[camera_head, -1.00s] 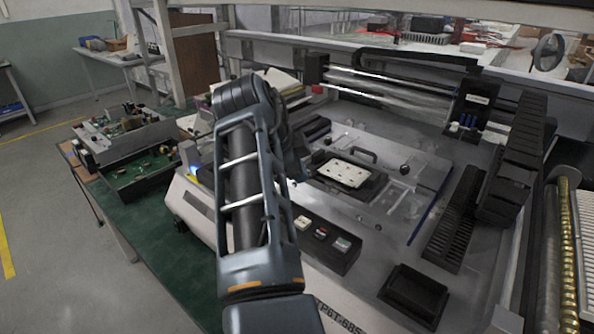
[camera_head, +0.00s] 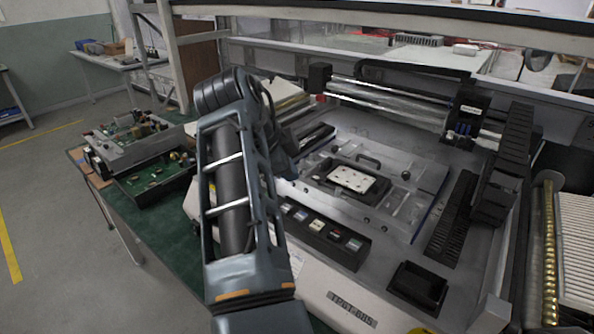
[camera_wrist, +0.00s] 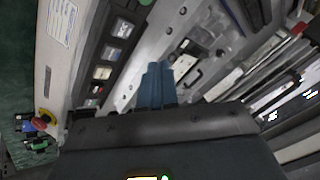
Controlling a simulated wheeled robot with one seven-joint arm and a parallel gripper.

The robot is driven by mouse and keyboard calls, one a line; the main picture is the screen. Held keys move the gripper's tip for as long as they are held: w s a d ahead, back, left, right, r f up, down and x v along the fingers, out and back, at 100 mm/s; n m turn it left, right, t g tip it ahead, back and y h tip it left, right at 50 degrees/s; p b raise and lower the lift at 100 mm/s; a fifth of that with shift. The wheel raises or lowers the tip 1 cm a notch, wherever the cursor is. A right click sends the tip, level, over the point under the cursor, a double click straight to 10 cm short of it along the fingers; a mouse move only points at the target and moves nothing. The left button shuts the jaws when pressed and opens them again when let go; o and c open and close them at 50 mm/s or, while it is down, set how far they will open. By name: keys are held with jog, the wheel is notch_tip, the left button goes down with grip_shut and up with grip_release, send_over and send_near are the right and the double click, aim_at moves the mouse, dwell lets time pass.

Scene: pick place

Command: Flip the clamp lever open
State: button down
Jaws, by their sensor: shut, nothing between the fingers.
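A black fixture (camera_head: 331,183) holding a white plate with small holes (camera_head: 351,179) sits on the grey machine bed. A dark curved handle (camera_head: 368,160) stands just behind the plate; I cannot tell for sure whether it is the clamp lever. In the wrist view the white plate (camera_wrist: 183,66) shows partly, just beyond my fingertips. My gripper (camera_wrist: 158,68) is shut and empty, its blue fingers together, pointing toward the fixture without visible contact. In the head view my arm hides the fingers, left of the fixture.
A black button panel (camera_head: 327,236) runs along the machine's front, also in the wrist view (camera_wrist: 115,48). A black tray (camera_head: 416,288) sits front right. A dark slotted rack (camera_head: 453,220) stands on the right. Circuit boards (camera_head: 150,175) lie on the green table at left.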

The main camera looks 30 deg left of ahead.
jog(key=r, duration=0.1)
jog(key=s+a+r+p, duration=0.1)
jog(key=r, duration=0.1)
jog(key=shift+s+a+r, duration=0.15)
jog(key=shift+s+r, duration=0.05)
jog(key=shift+s, duration=0.2)
